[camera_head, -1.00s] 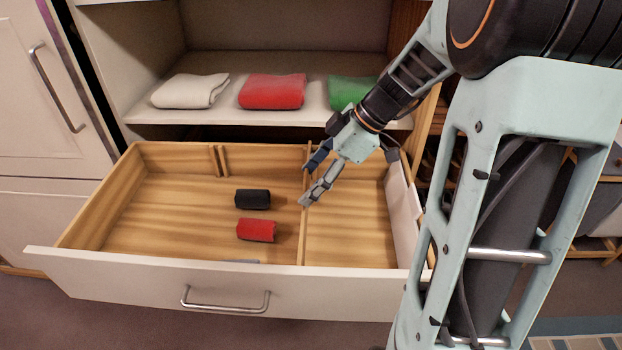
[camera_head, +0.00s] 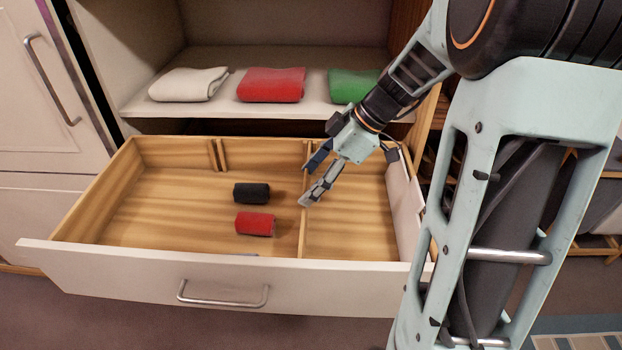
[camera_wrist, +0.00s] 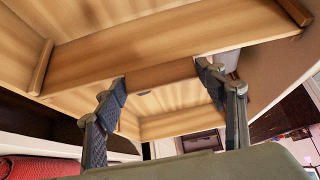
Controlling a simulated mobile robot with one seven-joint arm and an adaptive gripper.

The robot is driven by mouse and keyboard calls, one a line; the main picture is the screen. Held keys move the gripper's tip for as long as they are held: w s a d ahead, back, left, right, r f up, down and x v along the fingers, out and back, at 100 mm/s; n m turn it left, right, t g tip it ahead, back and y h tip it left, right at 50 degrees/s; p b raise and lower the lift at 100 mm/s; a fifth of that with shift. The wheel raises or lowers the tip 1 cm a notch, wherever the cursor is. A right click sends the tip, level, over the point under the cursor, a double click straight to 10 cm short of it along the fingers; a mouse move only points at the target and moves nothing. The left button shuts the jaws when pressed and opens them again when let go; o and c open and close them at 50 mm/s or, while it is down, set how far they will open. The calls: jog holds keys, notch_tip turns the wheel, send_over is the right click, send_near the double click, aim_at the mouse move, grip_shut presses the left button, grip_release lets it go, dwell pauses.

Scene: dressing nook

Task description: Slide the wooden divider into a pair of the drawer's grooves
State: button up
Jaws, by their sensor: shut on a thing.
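The wooden divider (camera_head: 302,229) stands across the drawer (camera_head: 110,279) from back to front, right of its middle. It also shows as a long board in the wrist view (camera_wrist: 80,82). My gripper (camera_head: 312,186) is above it, and its two blue-padded fingers (camera_wrist: 163,78) are shut on the divider's middle part. Wooden groove strips show beside the divider's ends in the wrist view, at the left (camera_wrist: 41,67) and upper right (camera_wrist: 295,12). Another pair of grooves (camera_head: 217,155) is on the back wall, further left. How deep the divider sits cannot be told.
A black roll (camera_head: 252,194) and a red roll (camera_head: 255,223) lie in the left part of the drawer. The right compartment (camera_head: 345,235) looks empty. Folded white (camera_head: 188,85), red (camera_head: 271,85) and green (camera_head: 352,86) cloths lie on the shelf above.

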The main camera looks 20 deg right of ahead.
jog(key=shift+f, duration=0.25)
jog(key=o, duration=1.8)
jog(key=v, duration=1.2)
jog(key=shift+w, duration=0.1)
